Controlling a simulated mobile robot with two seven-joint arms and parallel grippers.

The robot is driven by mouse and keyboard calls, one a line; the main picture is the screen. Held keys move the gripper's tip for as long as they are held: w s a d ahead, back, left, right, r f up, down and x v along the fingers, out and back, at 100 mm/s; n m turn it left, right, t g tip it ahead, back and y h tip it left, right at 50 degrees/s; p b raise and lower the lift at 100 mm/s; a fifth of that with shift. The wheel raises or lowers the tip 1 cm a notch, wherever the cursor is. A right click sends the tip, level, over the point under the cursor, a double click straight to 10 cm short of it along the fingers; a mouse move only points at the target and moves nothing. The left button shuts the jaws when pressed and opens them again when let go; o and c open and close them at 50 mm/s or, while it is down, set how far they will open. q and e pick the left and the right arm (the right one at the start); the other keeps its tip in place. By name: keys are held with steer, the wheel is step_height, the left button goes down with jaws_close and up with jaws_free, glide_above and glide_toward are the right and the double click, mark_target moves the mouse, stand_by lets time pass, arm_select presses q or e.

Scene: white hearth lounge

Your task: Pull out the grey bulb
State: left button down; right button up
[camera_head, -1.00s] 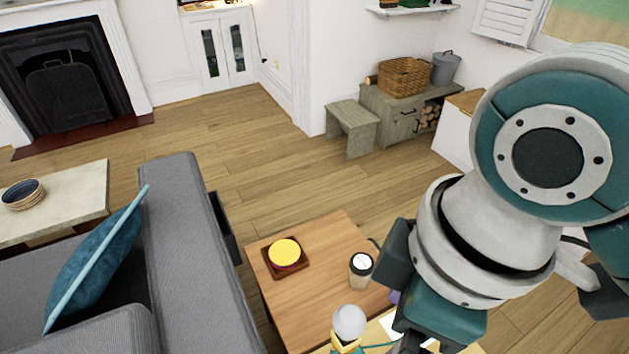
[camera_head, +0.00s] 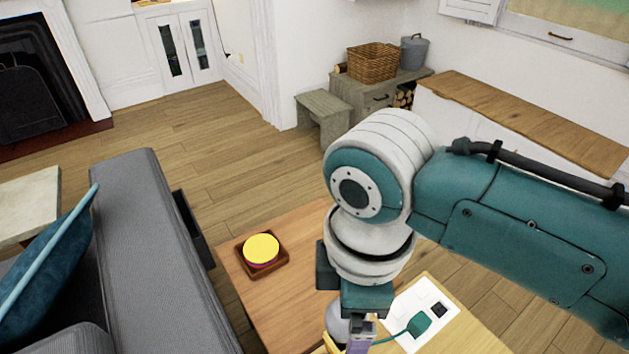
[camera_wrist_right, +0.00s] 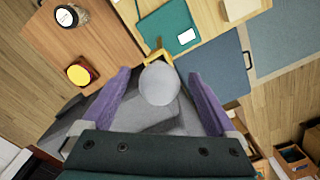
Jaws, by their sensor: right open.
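The grey bulb (camera_head: 337,321) is a smooth round globe low in the head view, partly hidden by my right gripper (camera_head: 353,340). It sits at a yellow holder (camera_head: 331,345). In the right wrist view the bulb (camera_wrist_right: 159,84) shows whole, with the yellow holder (camera_wrist_right: 158,55) just beyond it. My right gripper (camera_wrist_right: 158,79) is open, its purple fingers on either side of the bulb with a gap on each side. Whether the fingertips are level with the bulb in depth is hard to tell. My left gripper is not in view.
A wooden table (camera_head: 285,297) carries a brown tray (camera_head: 285,267) with a yellow disc (camera_head: 261,248). A white panel (camera_head: 440,294) with a teal plug (camera_head: 419,324) lies right of the gripper. A lidded cup (camera_wrist_right: 70,17) shows in the wrist view. A grey sofa (camera_head: 150,250) stands left.

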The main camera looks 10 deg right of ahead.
steer(key=shift+f, duration=0.5)
steer(key=c, duration=1.4)
steer(key=shift+c, duration=0.2)
steer(key=shift+r, duration=0.1)
steer(key=shift+r+p, duration=2.2)
steer(key=shift+p, duration=0.4)
